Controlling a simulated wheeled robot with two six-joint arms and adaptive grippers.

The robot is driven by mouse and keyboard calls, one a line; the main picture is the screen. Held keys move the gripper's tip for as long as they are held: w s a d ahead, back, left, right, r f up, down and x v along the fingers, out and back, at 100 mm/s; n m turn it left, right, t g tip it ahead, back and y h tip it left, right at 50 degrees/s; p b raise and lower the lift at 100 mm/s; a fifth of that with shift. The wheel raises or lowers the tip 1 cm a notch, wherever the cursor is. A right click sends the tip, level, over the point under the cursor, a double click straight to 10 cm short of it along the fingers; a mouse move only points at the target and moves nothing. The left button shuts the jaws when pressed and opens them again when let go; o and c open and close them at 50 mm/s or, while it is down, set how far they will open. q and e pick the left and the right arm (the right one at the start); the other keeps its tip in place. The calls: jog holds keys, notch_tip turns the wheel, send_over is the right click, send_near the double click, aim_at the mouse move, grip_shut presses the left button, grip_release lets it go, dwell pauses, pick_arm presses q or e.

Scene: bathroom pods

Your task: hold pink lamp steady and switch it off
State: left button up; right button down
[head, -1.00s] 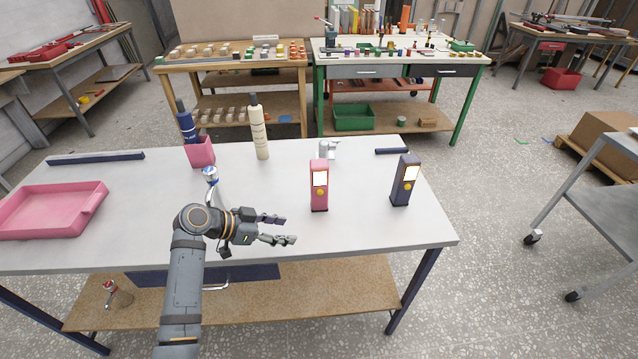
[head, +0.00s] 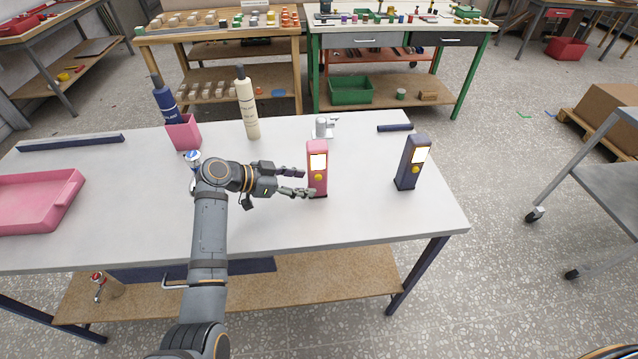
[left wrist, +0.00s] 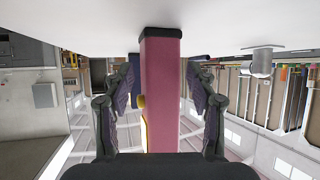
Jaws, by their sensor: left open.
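The pink lamp (head: 317,150) stands upright on the white table, with a bright lit panel (head: 318,162) and a yellow round button (head: 318,177) below it. My left gripper (head: 307,182) is open at the lamp's left side, low on its body. In the left wrist view, which looks upside down, the pink lamp (left wrist: 162,90) stands between the two spread fingers of the left gripper (left wrist: 160,85), with gaps on both sides. The yellow button shows at the lamp's left edge there. My right gripper is not in view.
A dark blue lamp (head: 411,165), also lit, stands to the right. A small white-grey fixture (head: 321,128) is behind the pink lamp. A cream bottle (head: 247,105), a pink cup (head: 184,133) holding a blue bottle, and a pink tray (head: 35,203) are left. The front-right tabletop is clear.

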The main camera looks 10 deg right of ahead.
aim_at(314, 184)
pick_arm(q)
jog(key=b+x, duration=0.1)
jog(key=x, duration=0.1)
jog(key=shift+d+f, duration=0.2)
jog(key=shift+d, duration=0.05)
jog(key=shift+b+x, duration=0.4)
jog(key=shift+x, duration=0.35)
jog(key=shift+r, duration=0.1)
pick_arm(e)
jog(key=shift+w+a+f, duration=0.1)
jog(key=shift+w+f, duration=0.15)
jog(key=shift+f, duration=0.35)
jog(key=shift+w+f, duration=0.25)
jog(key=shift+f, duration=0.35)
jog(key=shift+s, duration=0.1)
pick_arm(q)
jog(key=shift+c, duration=1.1)
jog(key=c, duration=0.6)
